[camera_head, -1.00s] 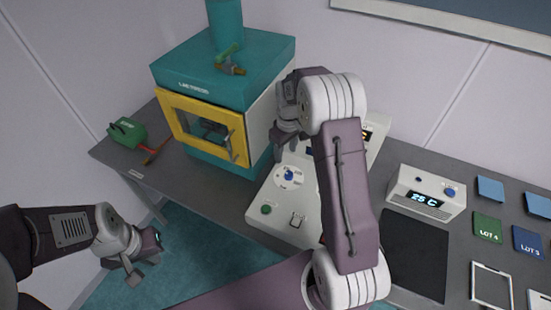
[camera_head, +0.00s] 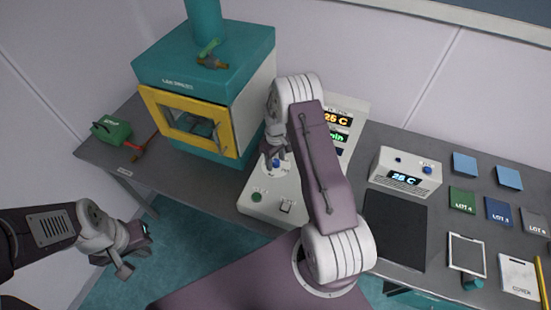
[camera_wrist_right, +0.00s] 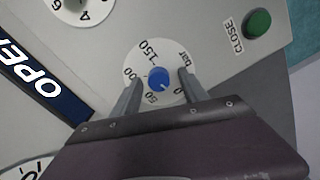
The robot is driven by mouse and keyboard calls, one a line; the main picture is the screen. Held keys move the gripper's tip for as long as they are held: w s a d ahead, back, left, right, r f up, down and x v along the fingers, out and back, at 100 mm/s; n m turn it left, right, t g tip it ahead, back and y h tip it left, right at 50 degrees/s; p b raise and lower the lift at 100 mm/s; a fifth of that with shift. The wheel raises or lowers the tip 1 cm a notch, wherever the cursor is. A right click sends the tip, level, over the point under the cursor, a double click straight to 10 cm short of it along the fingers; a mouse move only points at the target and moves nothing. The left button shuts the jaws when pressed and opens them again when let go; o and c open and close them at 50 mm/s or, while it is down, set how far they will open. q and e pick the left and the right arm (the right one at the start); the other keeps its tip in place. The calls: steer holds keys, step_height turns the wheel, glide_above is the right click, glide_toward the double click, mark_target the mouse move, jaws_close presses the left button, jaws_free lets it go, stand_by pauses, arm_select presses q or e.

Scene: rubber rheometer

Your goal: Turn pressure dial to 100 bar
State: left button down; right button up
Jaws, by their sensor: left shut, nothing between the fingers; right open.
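The pressure dial (camera_wrist_right: 159,78) has a blue knob on a white round scale marked "bar", with 150, 50 and 0 legible and another number partly covered by a finger. A small pale mark on the knob seems to point towards the low end, between 50 and 0. My right gripper (camera_wrist_right: 159,75) is open, with one finger on each side of the knob; contact is not clear. In the head view, the blue knob (camera_head: 276,163) shows just below my right gripper (camera_head: 275,145). My left gripper (camera_head: 122,264) is shut and empty, low at the left, away from the panel.
A green CLOSE button (camera_wrist_right: 257,23), a blue OPEN plate (camera_wrist_right: 38,80) and another dial (camera_wrist_right: 82,8) are near the knob. The teal press with its yellow door (camera_head: 185,122) stands left of the panel. A temperature box (camera_head: 405,172) and lot squares lie right.

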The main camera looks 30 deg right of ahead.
steer(key=shift+d, duration=0.15)
steer(key=c, duration=0.5)
jaws_close()
